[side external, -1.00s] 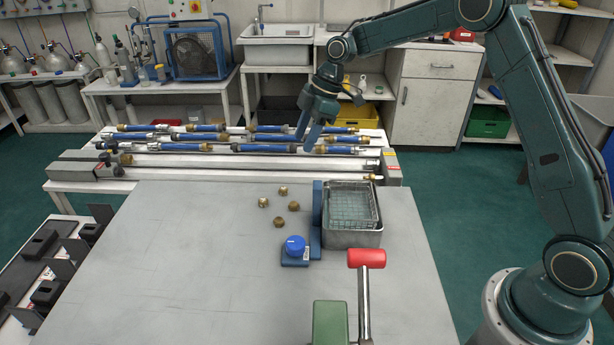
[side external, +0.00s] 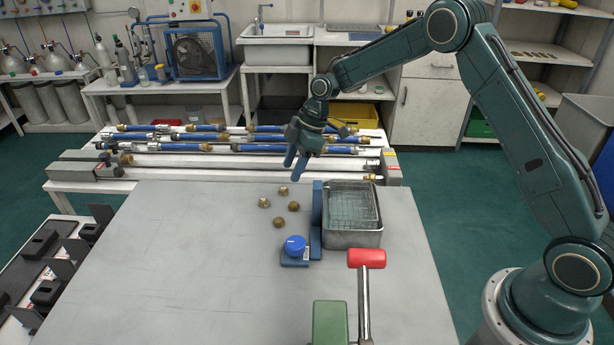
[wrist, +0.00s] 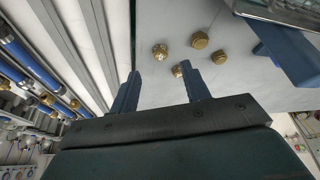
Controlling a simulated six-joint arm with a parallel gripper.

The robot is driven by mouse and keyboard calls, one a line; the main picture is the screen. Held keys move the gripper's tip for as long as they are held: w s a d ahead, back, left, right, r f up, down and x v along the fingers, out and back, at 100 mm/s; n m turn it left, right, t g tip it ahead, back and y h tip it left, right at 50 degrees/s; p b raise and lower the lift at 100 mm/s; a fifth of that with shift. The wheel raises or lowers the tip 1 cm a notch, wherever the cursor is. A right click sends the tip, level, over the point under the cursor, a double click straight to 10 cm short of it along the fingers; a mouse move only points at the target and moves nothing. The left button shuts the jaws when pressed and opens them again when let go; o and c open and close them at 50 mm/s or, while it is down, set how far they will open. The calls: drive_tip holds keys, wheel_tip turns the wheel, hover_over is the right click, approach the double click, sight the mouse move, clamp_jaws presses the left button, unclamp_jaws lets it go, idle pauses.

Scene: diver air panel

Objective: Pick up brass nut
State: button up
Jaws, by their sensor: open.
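Several brass nuts lie loose on the grey table, left of the blue upright block. In the side view they are a back nut (side external: 283,190), a left nut (side external: 264,202), a right nut (side external: 293,206) and a front nut (side external: 279,222). My gripper (side external: 295,170) is open and empty, above and behind the back nut, with its fingers pointing down. In the wrist view the nuts (wrist: 160,51) lie beyond the fingertips (wrist: 162,76); one nut (wrist: 178,71) shows close to the right fingertip. The gripper appears to touch none of them.
A metal tray with a wire basket (side external: 352,207) stands right of the blue upright block (side external: 317,215). A blue-capped piece (side external: 295,246) and a red-headed mallet (side external: 366,258) are nearer the front. Blue hoses lie on the back bench. The table's left side is clear.

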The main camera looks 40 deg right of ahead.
sight(284, 188)
drive_tip(key=shift+f, duration=0.2)
drive_tip(key=shift+x, duration=2.55)
drive_tip(key=shift+s, duration=0.1)
clamp_jaws()
drive_tip(key=shift+r, duration=0.2)
wheel_tip(284, 188, up, 20)
drive_tip(key=shift+a+f, duration=0.1)
drive_tip(key=shift+f, duration=0.1)
